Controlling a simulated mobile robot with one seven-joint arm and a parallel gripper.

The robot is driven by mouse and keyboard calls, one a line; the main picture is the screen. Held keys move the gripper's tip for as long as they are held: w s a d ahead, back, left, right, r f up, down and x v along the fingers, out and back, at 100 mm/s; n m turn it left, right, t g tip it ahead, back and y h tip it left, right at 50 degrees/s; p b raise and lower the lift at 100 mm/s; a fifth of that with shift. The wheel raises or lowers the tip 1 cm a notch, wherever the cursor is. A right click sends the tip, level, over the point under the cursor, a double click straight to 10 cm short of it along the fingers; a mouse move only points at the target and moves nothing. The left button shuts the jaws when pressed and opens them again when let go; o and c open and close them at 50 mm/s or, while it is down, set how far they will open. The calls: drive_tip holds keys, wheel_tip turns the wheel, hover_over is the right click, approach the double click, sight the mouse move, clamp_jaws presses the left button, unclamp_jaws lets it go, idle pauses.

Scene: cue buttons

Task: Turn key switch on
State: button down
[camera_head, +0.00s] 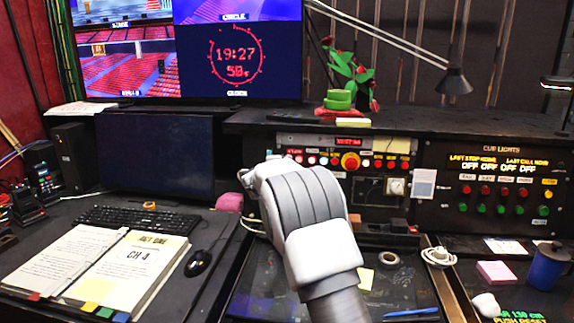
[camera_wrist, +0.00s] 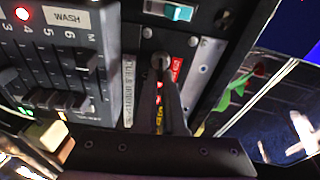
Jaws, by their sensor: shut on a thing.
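The key switch (camera_wrist: 161,60) shows in the wrist view as a small round metal piece on a dark panel, beside a red label. My gripper (camera_wrist: 163,78) has its two dark fingers close together at it, shut on the key switch. The fingers hide most of the key, so I cannot tell which way it is turned. In the head view, my pale wrist reaches to the left part of the lit button panel (camera_head: 350,186). It hides the fingertips and the key switch there.
In the wrist view, sliders (camera_wrist: 75,100) stand left of the key switch. In the head view, a cue lights panel (camera_head: 487,190) is at right, a lamp (camera_head: 454,80) hangs above. A keyboard (camera_head: 138,219), an open script (camera_head: 125,262) and a blue mug (camera_head: 545,268) stand on the desk.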

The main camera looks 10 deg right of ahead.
drive_tip(key=shift+m, duration=0.5)
drive_tip(key=c, duration=1)
unclamp_jaws()
drive_tip(key=b+v, duration=0.1)
drive_tip(key=v, duration=1.6)
drive_tip(key=shift+s, duration=0.2)
drive_tip(key=shift+a+r, duration=0.1)
drive_tip(key=shift+r, duration=0.1)
